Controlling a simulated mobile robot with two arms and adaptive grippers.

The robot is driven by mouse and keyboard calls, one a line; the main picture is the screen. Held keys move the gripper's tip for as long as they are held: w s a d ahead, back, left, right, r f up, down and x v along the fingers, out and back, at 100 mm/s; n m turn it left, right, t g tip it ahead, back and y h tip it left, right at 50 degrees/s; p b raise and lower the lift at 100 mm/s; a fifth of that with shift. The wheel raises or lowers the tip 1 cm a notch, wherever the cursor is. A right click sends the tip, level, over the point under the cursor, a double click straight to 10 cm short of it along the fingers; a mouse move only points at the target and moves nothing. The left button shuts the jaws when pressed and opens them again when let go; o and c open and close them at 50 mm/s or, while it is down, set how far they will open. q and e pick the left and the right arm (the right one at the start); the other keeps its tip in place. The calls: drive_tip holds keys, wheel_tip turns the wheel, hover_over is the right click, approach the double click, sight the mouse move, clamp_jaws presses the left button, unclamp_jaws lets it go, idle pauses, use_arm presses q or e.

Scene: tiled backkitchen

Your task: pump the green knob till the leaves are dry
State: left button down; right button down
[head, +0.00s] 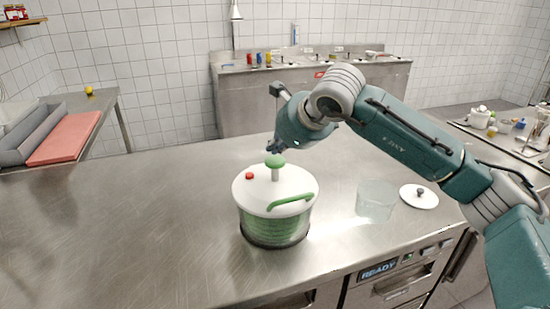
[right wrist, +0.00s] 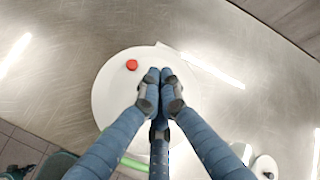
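A salad spinner (head: 243,199) with a white lid, a clear bowl and a green inside stands upright on the steel counter. Its green knob (head: 275,160) sticks up on a pale stem from the lid's middle. The lid also has a red button (head: 250,176) and a green handle (head: 290,201). My right gripper (head: 273,147) points down right over the knob, fingertips at or just above its top. In the right wrist view its fingers (right wrist: 160,76) are closed together and hide the knob; I see nothing between them. Leaves cannot be made out from the green basket. My left gripper is not in view.
A clear glass container (head: 376,202) and a white lid with a dark knob (head: 419,197) stand right of the spinner. The steel counter (head: 130,220) is clear on the left. A red board (head: 66,138) lies on the far-left table.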

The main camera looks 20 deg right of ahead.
sight(276, 161)
drive_tip(key=shift+r+p, duration=1.35)
drive_tip(key=shift+r, duration=1.2)
drive_tip(key=shift+f, duration=0.15)
